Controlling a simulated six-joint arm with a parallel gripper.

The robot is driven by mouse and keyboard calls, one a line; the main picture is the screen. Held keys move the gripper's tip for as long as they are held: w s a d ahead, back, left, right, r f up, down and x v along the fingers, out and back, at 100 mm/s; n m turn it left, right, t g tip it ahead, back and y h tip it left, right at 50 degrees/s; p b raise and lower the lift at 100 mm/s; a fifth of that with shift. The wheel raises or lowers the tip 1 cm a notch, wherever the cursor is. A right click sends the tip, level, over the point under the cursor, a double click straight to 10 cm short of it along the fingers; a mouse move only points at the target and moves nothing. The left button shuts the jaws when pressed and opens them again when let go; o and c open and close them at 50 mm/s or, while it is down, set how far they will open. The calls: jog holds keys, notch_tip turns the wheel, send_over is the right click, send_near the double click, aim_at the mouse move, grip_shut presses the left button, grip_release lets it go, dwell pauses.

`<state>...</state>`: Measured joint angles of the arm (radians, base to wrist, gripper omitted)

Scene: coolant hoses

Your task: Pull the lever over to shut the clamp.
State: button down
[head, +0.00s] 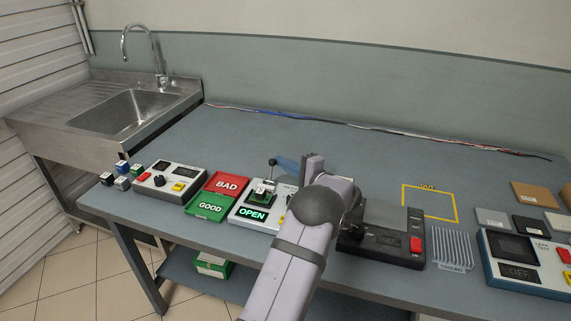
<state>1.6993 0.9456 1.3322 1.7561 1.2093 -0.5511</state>
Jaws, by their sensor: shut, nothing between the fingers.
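The clamp station (240,220) is a white and blue box on the bench with a green lit display reading OPEN (252,213). On top of it is a small dark clamp fixture (262,192) with a green part. The lever (271,172) stands roughly upright there and ends in a grey ball knob (272,161). My gripper (279,160) reaches in from the right, its blue fingers shut and empty. Their tips are right beside the knob; I cannot tell whether they touch it. My arm hides the right part of the station.
A red BAD tray (227,183) and a green GOOD tray (208,206) lie left of the station, with a control box (170,181) and several small blocks beyond. A dark machine (385,240) stands close to the right of my arm. The bench behind is clear up to the hoses (345,123).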

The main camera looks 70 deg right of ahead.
jog(key=shift+a+f+b, duration=0.1)
jog(key=shift+f+b, duration=0.1)
jog(key=shift+b, duration=0.5)
jog(key=shift+n+b, duration=0.3)
jog(key=shift+b, duration=0.25)
jog(key=shift+a+b, duration=0.15)
jog(key=shift+b, duration=0.45)
jog(key=shift+a+r+n+t+b, duration=0.15)
jog(key=shift+r+n+t+b, duration=0.2)
jog(key=shift+b, duration=0.25)
jog(key=b+v, duration=0.3)
jog(key=v, duration=0.7)
jog(key=shift+a, duration=0.15)
jog(key=shift+w, duration=0.1)
